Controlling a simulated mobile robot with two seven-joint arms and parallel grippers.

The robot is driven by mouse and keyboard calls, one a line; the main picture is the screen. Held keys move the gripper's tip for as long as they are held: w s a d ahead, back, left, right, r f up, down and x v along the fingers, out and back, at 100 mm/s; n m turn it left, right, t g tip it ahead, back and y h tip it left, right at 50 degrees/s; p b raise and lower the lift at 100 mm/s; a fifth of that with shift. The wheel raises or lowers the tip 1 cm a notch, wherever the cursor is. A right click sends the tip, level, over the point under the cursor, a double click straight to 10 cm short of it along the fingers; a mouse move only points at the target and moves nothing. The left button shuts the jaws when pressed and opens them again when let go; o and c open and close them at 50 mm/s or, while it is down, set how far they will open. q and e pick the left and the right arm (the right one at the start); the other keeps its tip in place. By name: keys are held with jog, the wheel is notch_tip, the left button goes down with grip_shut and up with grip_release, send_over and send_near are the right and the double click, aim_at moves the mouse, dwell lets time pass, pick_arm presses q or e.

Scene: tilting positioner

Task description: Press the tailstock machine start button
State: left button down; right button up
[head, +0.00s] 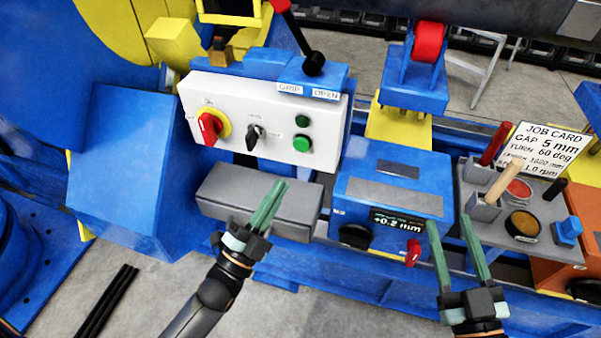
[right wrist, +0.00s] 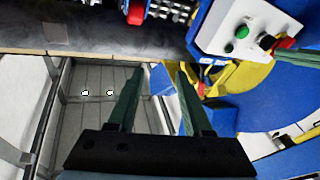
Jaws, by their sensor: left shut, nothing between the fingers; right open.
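A white control panel (head: 262,157) faces me at the upper middle of the head view. It carries a large green button (head: 302,143) at its right, a smaller green one (head: 302,120) above that, a black selector (head: 255,136) and a red rotary switch on yellow (head: 209,126). My left gripper (head: 277,186) is shut and empty, appearing just below the panel's lower edge. My right gripper (head: 449,222) is open and empty, in front of the tool tray. The right wrist view also shows the panel (right wrist: 222,20) at upper right and the right fingers (right wrist: 160,70) apart.
A grey block (head: 245,197) lies below the panel. A blue unit (head: 395,170) with a "+0.2 mm" display and red knob stands to its right. A grey tray (head: 545,252) holds tools before a job card (head: 545,150).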

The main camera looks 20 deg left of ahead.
aim_at(301, 145)
pick_arm(q)
jog(key=shift+s+d+r+m+t+h+b, duration=0.15)
jog(key=shift+m+t+h+b, duration=0.25)
jog(key=shift+m, duration=0.35)
jog(key=shift+s+a+r+m+t+h+b, duration=0.1)
jog(key=shift+s+m+t+h+b, duration=0.1)
jog(key=shift+m+h+b, duration=0.35)
jog(key=shift+s+d+r+m+t+h+b, duration=0.15)
jog(key=shift+m+t+h+b, duration=0.15)
jog(key=shift+m+h, duration=0.45)
pick_arm(e)
jog(key=shift+s+a+r+n+t+y, duration=0.2)
jog(key=shift+s+r+n+t+y, duration=0.2)
jog(key=shift+r+y, duration=0.15)
jog(key=shift+s+a+r+n+t+y, duration=0.15)
jog(key=shift+s+r+n+t+y, duration=0.25)
jog(key=shift+r+y, duration=0.1)
pick_arm(q)
jog(key=shift+w, duration=0.1)
jog(key=w+b, duration=0.3)
jog(key=w, duration=0.5)
jog(key=shift+w+b, duration=0.3)
jog(key=shift+w, duration=0.05)
pick_arm(e)
jog(key=s+a+r+n+t+y, duration=0.1)
jog(key=s+r+n+y, duration=0.4)
jog(key=r+y, duration=0.1)
jog(key=shift+s+r+y, duration=0.25)
jog(key=shift+y, duration=0.2)
